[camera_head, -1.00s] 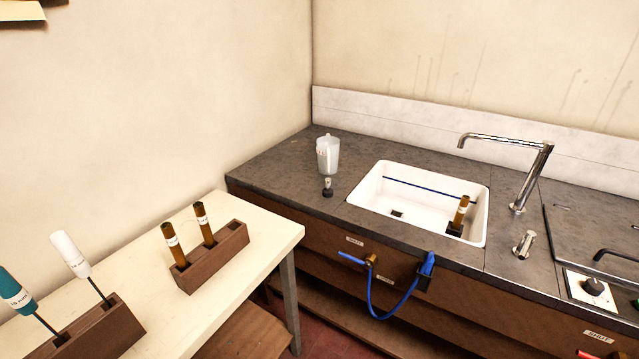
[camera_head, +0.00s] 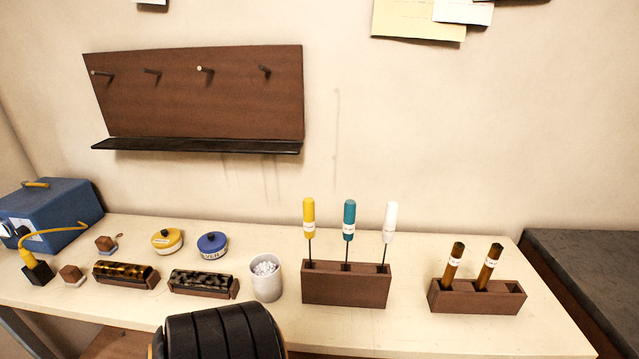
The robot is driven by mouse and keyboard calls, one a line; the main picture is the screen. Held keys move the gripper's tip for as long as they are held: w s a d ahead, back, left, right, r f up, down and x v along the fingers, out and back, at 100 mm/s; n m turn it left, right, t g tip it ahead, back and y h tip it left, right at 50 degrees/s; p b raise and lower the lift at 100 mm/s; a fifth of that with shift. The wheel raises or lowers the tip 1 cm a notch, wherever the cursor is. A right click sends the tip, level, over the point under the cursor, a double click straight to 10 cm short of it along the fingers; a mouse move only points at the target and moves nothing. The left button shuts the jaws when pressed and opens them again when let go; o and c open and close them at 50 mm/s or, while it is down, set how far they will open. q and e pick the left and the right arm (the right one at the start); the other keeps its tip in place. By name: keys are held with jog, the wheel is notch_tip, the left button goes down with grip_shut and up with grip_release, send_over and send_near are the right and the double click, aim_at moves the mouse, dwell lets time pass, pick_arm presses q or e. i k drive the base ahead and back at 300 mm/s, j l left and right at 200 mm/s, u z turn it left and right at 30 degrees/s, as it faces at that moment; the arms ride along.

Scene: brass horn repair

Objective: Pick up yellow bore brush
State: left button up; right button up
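The yellow bore brush (camera_head: 309,219) stands upright in the left slot of a dark wooden rack (camera_head: 345,290) on the cream bench. It has a yellow handle with a white label and a thin dark rod going down into the rack. A teal-handled brush (camera_head: 348,220) stands in the middle slot and a white-handled brush (camera_head: 390,222) in the right slot. The lower ends of all three are hidden in the rack. Neither of my grippers shows in this view.
A white cup (camera_head: 266,279) of white pieces stands just left of the rack. A smaller rack (camera_head: 478,297) with two brown tubes stands to its right. A black ribbed object (camera_head: 222,335) is at the front edge. Yellow (camera_head: 167,242) and blue (camera_head: 212,246) tins sit behind.

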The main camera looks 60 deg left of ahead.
aim_at(309, 226)
jog(key=k+l+u, duration=0.1)
jog(key=u, duration=1.8)
jog(key=k+j, duration=0.05)
jog(key=j, duration=0.05)
